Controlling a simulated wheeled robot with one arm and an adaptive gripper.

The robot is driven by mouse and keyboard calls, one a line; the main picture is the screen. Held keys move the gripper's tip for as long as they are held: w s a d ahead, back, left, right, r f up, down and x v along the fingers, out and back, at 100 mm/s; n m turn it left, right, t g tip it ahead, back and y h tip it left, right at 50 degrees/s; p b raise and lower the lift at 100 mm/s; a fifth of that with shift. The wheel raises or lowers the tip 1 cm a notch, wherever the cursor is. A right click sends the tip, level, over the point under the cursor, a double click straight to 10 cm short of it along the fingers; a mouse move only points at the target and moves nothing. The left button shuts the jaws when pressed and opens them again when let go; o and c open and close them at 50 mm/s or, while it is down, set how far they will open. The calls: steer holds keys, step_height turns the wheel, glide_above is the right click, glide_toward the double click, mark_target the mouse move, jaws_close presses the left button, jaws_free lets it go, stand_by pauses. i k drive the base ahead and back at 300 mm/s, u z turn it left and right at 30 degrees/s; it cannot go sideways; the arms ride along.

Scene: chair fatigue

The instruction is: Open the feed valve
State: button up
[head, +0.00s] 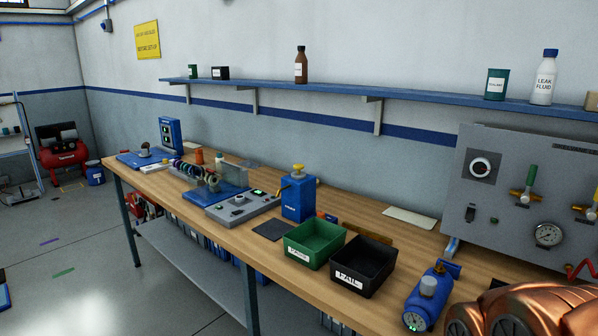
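A grey panel (478,232) stands at the back right of the bench. It carries a brass valve (524,197) with a green handle pointing up. My gripper is not in view.
The wooden bench (400,234) holds a blue cylinder with a gauge (428,300), a black bin (386,262), a green bin (327,236) and a blue press-like device (298,198). A blue shelf (340,90) with bottles runs above. Floor (95,255) is open at left.

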mark_target(525, 197)
steer(key=k, duration=0.5)
steer(key=z, duration=1)
steer(key=i, duration=0.75)
steer(key=u, duration=1.95)
